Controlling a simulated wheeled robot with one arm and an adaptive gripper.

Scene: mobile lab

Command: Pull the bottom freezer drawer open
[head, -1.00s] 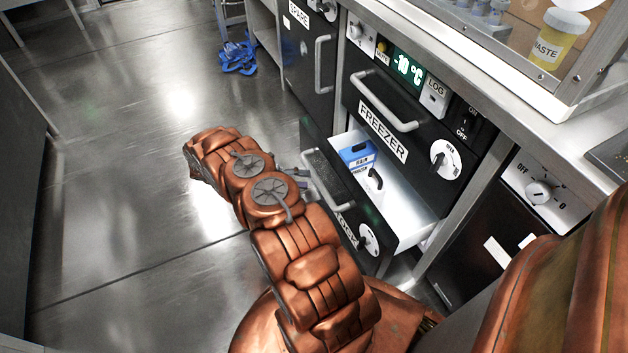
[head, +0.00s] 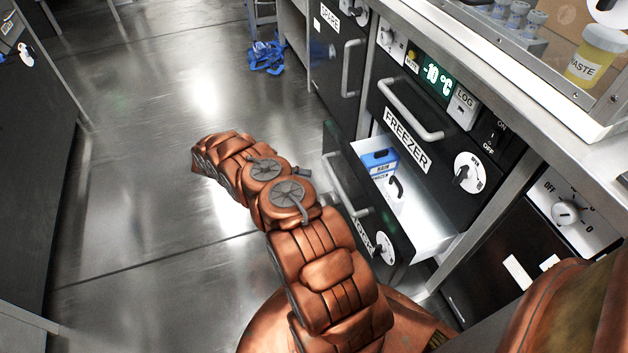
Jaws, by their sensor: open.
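The bottom freezer drawer (head: 408,245) stands pulled out below the upper front labelled FREEZER (head: 407,138). Its white interior shows, with a blue-and-white box (head: 380,162) inside. The drawer's grey bar handle (head: 345,188) is on its dark front, above a partly hidden label and a round white dial (head: 384,248). My copper-coloured arm reaches across in front of the drawer. My gripper (head: 302,172) is mostly hidden behind the arm; only a small grey part shows, left of the handle and apart from it in the picture. Nothing is seen held in it.
The upper freezer handle (head: 410,108) and the SPARE cabinet (head: 338,60) are beside and above the drawer. Blue crumpled material (head: 266,56) lies on the floor at the back. A dark cabinet (head: 45,150) stands at left. The metal floor between is clear.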

